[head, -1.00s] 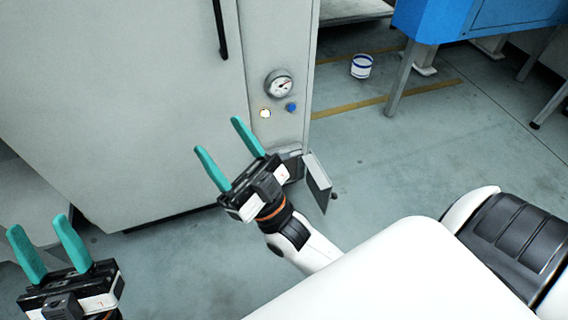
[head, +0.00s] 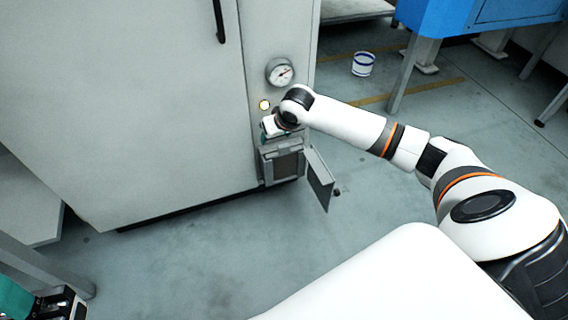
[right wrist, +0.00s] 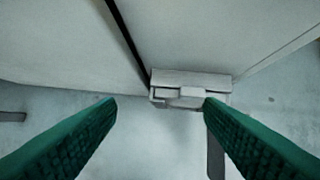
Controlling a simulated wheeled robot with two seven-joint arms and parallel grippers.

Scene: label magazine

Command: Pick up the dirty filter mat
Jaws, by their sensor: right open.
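The filter housing (head: 268,170) is a grey box low on the cabinet's right front, with its flap (head: 320,180) swung open to the right. A grey, panel-like face (head: 287,165), perhaps the filter mat, shows in its opening. In the right wrist view the housing (right wrist: 190,76) lies ahead, with a pale piece (right wrist: 186,98) at its front; I cannot tell whether this is the mat. My right gripper (right wrist: 160,103) is open and empty, pointing down toward the housing. In the head view my wrist mostly hides it. My left gripper (head: 35,305) is cut off at the lower left.
The tall grey cabinet (head: 130,100) has a gauge (head: 280,72) and a lit button (head: 264,105) above the housing. A white-and-blue bucket (head: 362,64) stands on the floor behind, near a blue bench (head: 480,20).

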